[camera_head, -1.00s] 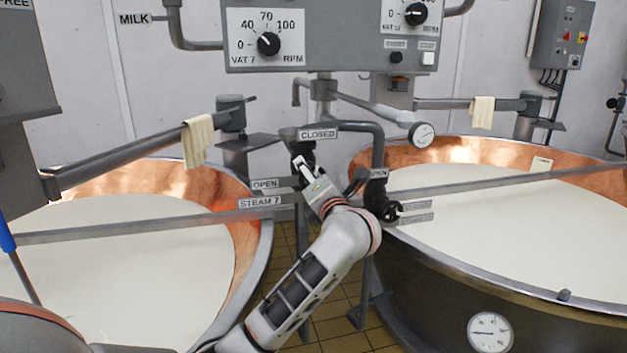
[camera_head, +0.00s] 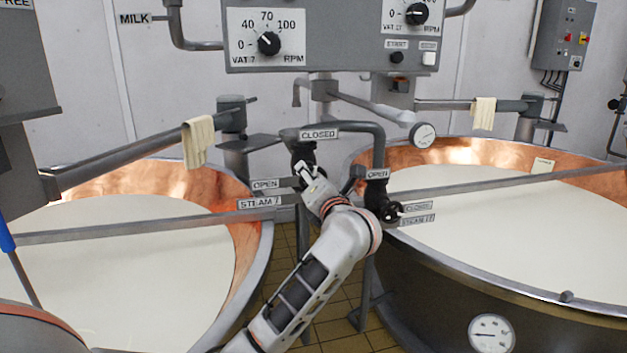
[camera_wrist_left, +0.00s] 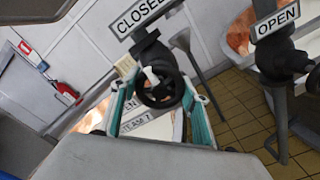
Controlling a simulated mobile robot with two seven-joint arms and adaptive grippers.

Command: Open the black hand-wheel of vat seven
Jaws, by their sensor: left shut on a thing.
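The black hand-wheel (camera_head: 303,153) of vat seven sits on the steam pipe between the two vats. A CLOSED label (camera_head: 319,134) is above it, and an OPEN label (camera_head: 265,184) and a STEAM 7 label (camera_head: 260,202) are to its lower left. My left gripper (camera_head: 307,172) reaches up to the wheel and partly hides it. In the left wrist view the wheel (camera_wrist_left: 160,104) lies between the teal-padded fingers of my left gripper (camera_wrist_left: 160,100), which is shut on it. A white mark (camera_wrist_left: 152,77) shows at the wheel's upper left. My right gripper is not in view.
A second black hand-wheel (camera_head: 391,212) with its own OPEN label (camera_head: 377,174) is close on the right. Copper vats of milk stand left (camera_head: 245,235) and right (camera_head: 460,152). The grey control box (camera_head: 340,55) hangs above; bars cross both vats.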

